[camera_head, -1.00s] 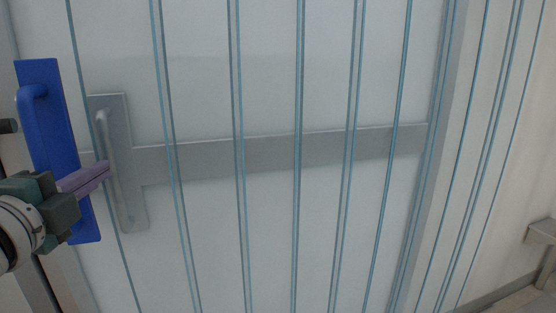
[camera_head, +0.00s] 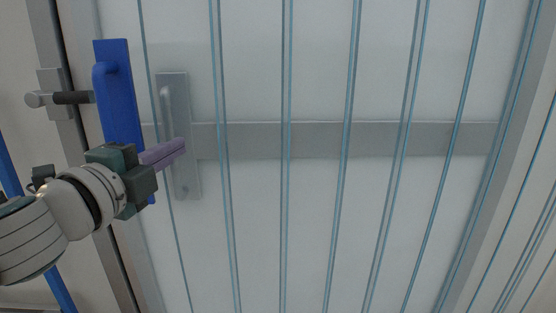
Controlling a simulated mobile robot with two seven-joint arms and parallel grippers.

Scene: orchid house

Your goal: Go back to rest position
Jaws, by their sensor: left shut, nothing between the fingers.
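My left gripper (camera_head: 168,153) reaches in from the left with its purple fingers shut and nothing between them. It is in front of a blue plate with a pull handle (camera_head: 119,90) and covers the plate's lower part. The fingertips overlap the grey plate with a grey handle (camera_head: 178,105) in the picture; I cannot tell whether they touch it. My right gripper does not show.
A translucent strip-lined door panel (camera_head: 320,200) fills most of the view, with a grey crossbar (camera_head: 340,138) across it. A grey and black lever (camera_head: 62,98) is on the frame at left. A blue bar (camera_head: 58,288) shows at lower left.

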